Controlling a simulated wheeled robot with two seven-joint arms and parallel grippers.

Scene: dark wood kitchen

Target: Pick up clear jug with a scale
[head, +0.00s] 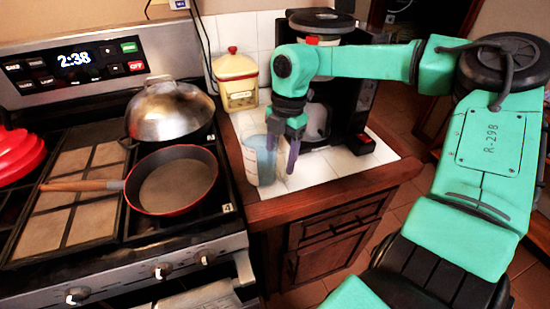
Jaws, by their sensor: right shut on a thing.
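The clear jug (251,168) with a scale stands upright on the white tiled counter, just right of the stove. It looks see-through and bluish, with markings on its side. My right gripper (281,158) reaches down from above and is shut on the jug at its right side. One finger appears behind or inside the jug's wall, the other outside on the right. The jug's base seems to be on or very close to the tiles. My left gripper is not in view.
A black coffee machine (352,120) stands close behind my right gripper. A yellow canister (236,82) sits behind the jug. On the stove at left are a red pan (172,182) and a lidded pot (168,108). The counter's wooden edge (330,192) is in front.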

